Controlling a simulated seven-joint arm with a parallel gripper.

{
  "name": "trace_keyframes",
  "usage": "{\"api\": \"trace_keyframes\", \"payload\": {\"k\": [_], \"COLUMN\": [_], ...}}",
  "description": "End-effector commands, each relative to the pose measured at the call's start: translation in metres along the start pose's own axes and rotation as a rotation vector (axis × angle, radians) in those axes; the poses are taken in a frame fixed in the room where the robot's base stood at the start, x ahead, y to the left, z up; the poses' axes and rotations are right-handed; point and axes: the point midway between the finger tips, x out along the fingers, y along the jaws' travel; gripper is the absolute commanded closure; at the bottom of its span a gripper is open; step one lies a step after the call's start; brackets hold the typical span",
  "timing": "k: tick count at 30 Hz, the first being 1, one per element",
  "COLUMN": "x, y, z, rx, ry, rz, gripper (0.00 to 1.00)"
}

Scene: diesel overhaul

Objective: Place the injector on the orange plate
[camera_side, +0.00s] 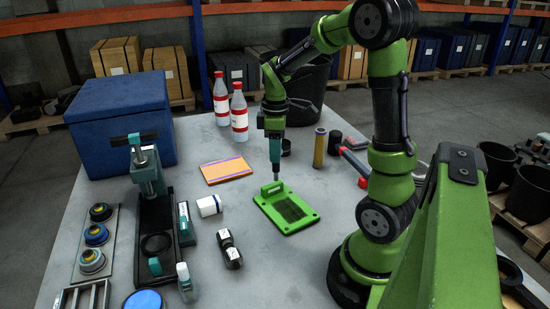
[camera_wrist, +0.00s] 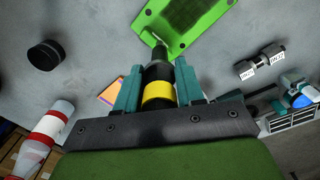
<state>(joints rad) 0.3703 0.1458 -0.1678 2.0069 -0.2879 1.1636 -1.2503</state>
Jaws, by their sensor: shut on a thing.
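My gripper (camera_side: 275,138) points straight down, and its teal jaws are shut on the injector. In the wrist view the injector (camera_wrist: 157,92) is a black cylinder with a yellow band, held between the two teal fingers. Its thin tip points down towards the back end of a green plate with a handle (camera_side: 286,209); I cannot tell whether it touches. The orange plate (camera_side: 227,170) lies flat on the table to the left of my gripper, with purple strips along its edges and nothing on it. A corner of it shows in the wrist view (camera_wrist: 105,97), partly hidden by a finger.
Two red-and-white bottles (camera_side: 239,114) stand behind the orange plate. A white box (camera_side: 209,205) and a black part (camera_side: 230,250) lie in front of it. A yellow-brown cylinder (camera_side: 320,148) stands to the right. A press (camera_side: 148,185) and a blue box (camera_side: 122,122) are at left.

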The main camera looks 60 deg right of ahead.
Motion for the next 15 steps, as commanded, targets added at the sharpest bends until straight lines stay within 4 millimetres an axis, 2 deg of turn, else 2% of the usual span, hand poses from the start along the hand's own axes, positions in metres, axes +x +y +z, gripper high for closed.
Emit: {"api": "trace_keyframes", "payload": {"k": [1, 3, 6, 11, 15], "x": [0.003, 0.006, 0.005, 0.005, 0.009], "y": [-0.006, -0.013, -0.015, -0.005, 0.019], "z": [-0.018, -0.036, -0.051, -0.06, -0.083], "rx": [-0.008, 0.006, 0.056, 0.117, 0.121], "ry": [-0.001, 0.0, 0.001, 0.001, 0.0], "rz": [0.0, 0.001, 0.002, 0.002, 0.001], "gripper": [1.0, 1.0, 1.0, 1.0, 1.0]}}
